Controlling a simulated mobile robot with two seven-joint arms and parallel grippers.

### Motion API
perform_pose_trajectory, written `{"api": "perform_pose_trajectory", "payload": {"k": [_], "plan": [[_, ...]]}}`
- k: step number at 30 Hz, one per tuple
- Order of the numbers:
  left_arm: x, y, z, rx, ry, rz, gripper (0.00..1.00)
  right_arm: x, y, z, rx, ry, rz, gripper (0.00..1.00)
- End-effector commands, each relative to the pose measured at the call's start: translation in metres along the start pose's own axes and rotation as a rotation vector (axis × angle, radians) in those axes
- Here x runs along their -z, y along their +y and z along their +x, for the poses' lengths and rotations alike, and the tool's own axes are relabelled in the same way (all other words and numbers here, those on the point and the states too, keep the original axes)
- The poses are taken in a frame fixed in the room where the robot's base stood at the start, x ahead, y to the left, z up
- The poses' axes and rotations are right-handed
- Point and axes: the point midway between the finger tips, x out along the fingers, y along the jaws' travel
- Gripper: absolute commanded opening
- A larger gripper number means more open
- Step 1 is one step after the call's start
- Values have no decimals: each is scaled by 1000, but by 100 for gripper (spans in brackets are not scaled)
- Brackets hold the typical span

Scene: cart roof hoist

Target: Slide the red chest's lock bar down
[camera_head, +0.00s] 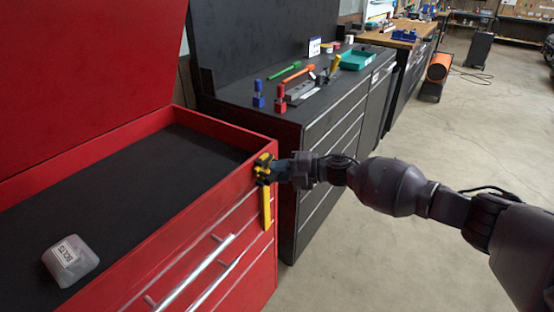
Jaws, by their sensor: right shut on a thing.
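The red chest (226,136) stands at the left with its lid raised and its dark top tray (170,165) showing. The yellow lock bar (266,208) hangs upright at the front right corner of the chest, beside the drawer fronts. My right gripper (264,170) reaches in from the right and is shut on the upper part of the lock bar, near the chest's top rim. The gripper hides some of the bar's top. My left gripper is not in view.
Silver drawer handles (195,272) stick out below. A black cabinet (325,135) with tools and a teal tray (357,60) stands behind. The floor (400,265) at the right is clear.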

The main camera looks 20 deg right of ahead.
Motion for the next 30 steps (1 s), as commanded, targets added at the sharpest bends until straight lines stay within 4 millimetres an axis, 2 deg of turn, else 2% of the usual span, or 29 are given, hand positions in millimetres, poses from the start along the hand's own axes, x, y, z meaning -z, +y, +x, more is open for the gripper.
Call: {"api": "perform_pose_trajectory", "payload": {"k": [1,3,16,17,21,30], "plan": [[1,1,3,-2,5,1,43,0,-8,2,0,4,4,0],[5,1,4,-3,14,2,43,0,-12,3,0,4,3,0],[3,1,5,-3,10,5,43,0,-16,3,3,2,1,0],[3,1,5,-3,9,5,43,0,-17,3,3,2,1,27],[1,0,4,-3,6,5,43,0,-16,3,2,2,1,48],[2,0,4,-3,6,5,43,-1,-14,2,0,1,-1,50]]}}
